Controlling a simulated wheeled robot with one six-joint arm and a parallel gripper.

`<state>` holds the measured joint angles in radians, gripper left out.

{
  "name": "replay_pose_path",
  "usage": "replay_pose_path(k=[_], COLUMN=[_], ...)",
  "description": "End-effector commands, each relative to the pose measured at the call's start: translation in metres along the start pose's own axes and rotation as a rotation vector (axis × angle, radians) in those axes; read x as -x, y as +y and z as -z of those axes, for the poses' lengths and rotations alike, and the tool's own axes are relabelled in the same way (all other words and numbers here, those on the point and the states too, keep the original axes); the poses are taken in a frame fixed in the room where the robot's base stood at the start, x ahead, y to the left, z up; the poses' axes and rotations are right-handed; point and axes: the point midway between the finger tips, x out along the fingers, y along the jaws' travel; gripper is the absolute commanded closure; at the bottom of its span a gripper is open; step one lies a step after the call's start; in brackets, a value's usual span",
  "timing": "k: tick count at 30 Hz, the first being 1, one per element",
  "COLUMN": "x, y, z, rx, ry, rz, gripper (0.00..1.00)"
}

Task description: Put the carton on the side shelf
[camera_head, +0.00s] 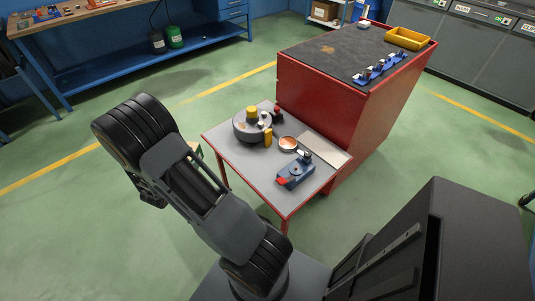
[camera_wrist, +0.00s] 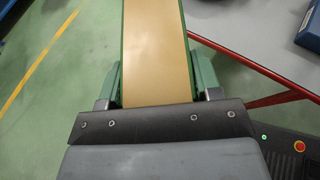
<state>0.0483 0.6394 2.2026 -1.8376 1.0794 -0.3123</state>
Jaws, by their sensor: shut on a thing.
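The carton (camera_wrist: 156,50) is a long tan block with dark green edges along both sides in the wrist view. My gripper (camera_wrist: 157,88) is shut on it, with one green finger on each side. In the head view only a small tan piece shows beside my arm; my arm hides the gripper there. The side shelf (camera_head: 238,164) looks to be the low grey top with red edges joined to the red cabinet. The carton is off its left side, over the floor. The shelf's top also shows at the right in the wrist view (camera_wrist: 262,38).
The shelf bears a round grey turntable (camera_head: 243,131) with small parts, a copper bowl (camera_head: 288,144), a blue vise (camera_head: 295,172) and a pale flat board (camera_head: 325,149). Its front left part is bare. The red cabinet (camera_head: 318,105) rises behind. Green floor is clear at left.

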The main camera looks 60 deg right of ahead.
Motion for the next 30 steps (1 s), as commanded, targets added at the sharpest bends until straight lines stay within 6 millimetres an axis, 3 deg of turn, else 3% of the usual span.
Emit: replay_pose_path(k=[1, 3, 9, 15, 18, 24, 27, 30], x=[-0.034, -0.067, -0.136, -0.165, -0.169, -0.169, -0.169, -0.173], y=[-0.024, -0.057, -0.167, -0.27, -0.31, -0.358, -0.363, -0.352], z=[0.002, -0.009, -0.033, -0.046, -0.049, -0.051, -0.05, -0.045], rx=[-0.032, -0.063, -0.142, -0.203, -0.225, -0.251, -0.254, -0.255], ry=[-0.004, -0.005, -0.005, -0.006, -0.005, -0.004, -0.002, 0.0], rz=[0.063, 0.136, 0.332, 0.484, 0.539, 0.605, 0.617, 0.619], gripper=[0.75, 0.75, 0.75, 0.75, 0.75, 0.75, 0.75, 0.75])
